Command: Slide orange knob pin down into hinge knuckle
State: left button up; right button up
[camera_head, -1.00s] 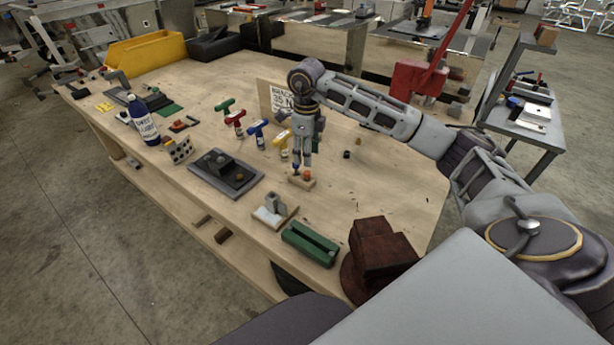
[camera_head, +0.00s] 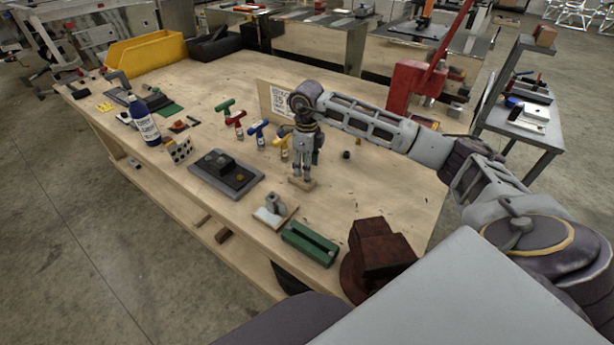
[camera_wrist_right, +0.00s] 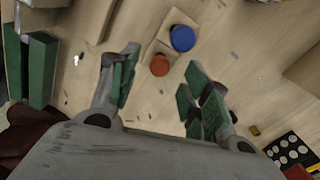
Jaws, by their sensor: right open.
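The orange knob pin (camera_wrist_right: 160,65) stands beside a blue knob (camera_wrist_right: 183,38) on a small wooden block (camera_wrist_right: 152,47). The block also shows in the head view (camera_head: 309,185), where my gripper hides the knobs. My right gripper (camera_head: 303,179) points down over the block. Its green-padded fingers are open, one on each side of the orange knob in the wrist view; I cannot tell whether either touches it. A grey hinge knuckle (camera_head: 272,202) on a pale plate and wooden base stands toward the table's front edge, left of the gripper. My left gripper is not in view.
A green slotted block (camera_head: 311,243) and a dark red vise (camera_head: 376,252) are near the front edge. Coloured T-handled tools (camera_head: 257,134) stand behind the gripper, by a sign panel (camera_head: 276,102). The tabletop right of the gripper is mostly clear.

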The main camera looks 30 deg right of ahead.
notch_tip(320, 180, down, 2)
jog(key=shift+f, duration=0.2)
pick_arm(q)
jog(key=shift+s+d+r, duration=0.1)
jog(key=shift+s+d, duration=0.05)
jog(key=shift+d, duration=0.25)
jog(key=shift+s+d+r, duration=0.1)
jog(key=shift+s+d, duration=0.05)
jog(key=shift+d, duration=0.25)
pick_arm(e)
jog(key=shift+f, duration=0.15)
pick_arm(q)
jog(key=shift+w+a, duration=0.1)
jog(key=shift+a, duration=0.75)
pick_arm(e)
jog(key=c, duration=1)
